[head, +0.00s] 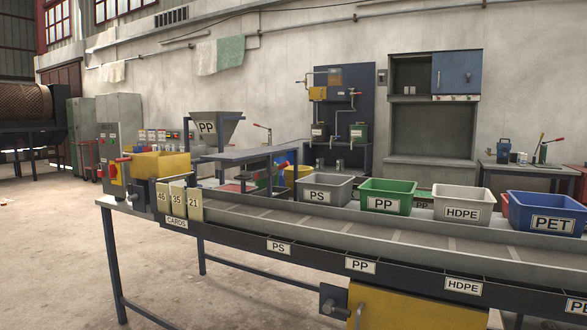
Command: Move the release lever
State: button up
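Several levers show in the head view, and I cannot tell which is the release lever. Another lever with a red tip (262,127) stands up behind the dark table in the middle. A third lever (553,140) rises from the bench at the far right. The brown mesh trommel drum (25,102) is at the far left, partly cut off by the picture edge. My gripper is not in view.
A long conveyor table (330,228) crosses the front and right, with labelled bins behind it: grey PS (322,195), green PP (386,205), grey HDPE (461,214) and blue PET (548,224). Grey cabinets (119,112) stand behind. Open concrete floor (50,240) lies at the left.

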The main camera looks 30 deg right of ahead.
aim_at(287, 163)
jog(key=z, duration=0.1)
jog(key=i, duration=0.9)
